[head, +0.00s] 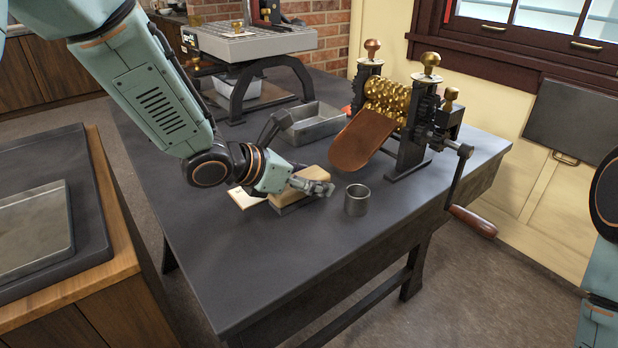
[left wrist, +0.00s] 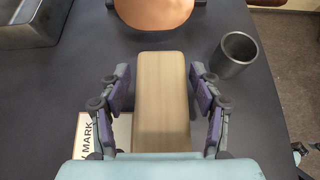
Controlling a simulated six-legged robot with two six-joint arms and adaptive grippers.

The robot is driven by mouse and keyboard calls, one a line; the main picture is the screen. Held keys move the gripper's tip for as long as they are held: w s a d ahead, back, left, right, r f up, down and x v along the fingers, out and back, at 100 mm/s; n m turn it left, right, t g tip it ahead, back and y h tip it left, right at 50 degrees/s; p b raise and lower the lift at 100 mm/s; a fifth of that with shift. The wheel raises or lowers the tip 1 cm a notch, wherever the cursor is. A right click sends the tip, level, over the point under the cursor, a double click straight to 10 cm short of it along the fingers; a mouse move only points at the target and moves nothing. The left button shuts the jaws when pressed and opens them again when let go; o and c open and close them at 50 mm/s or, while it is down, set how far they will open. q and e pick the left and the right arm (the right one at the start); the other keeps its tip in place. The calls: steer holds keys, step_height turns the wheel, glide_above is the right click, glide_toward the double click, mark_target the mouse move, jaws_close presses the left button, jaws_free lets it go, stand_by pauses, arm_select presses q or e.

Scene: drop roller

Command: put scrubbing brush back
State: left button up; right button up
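The scrubbing brush, a pale wooden block (head: 296,193) with a dark underside, is on the dark table beside a small grey metal cup (head: 356,200). In the left wrist view the brush (left wrist: 162,100) lies lengthwise between the fingers of my left gripper (left wrist: 162,95). A gap shows on each side of the wood, so the gripper is open around the brush. In the head view this gripper (head: 310,184) is low over the brush and partly covers it. A pale card (head: 243,198) with the letters "MARK" lies beside the brush, partly hidden. My right gripper is out of view.
The drop roller machine (head: 400,110) with brass rollers, a brown chute and a side crank stands behind the cup. A grey metal tray (head: 315,124) lies farther back. The cup also shows in the left wrist view (left wrist: 235,55). The table's front area is clear.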

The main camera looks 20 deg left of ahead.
mark_target(307, 175)
arm_select(q)
steer(key=shift+s+r, duration=0.1)
steer(key=shift+r, duration=0.1)
steer(key=p+v, duration=0.1)
steer(key=v, duration=0.5)
steer(key=shift+r+p, duration=0.2)
steer(key=shift+p, duration=0.1)
steer(key=v, duration=0.4)
steer(key=shift+a+b, duration=0.1)
steer(key=shift+b, duration=0.3)
steer(key=shift+s+a+r+b, duration=0.35)
steer(key=shift+s+r+b, duration=0.05)
steer(key=shift+s, duration=0.15)
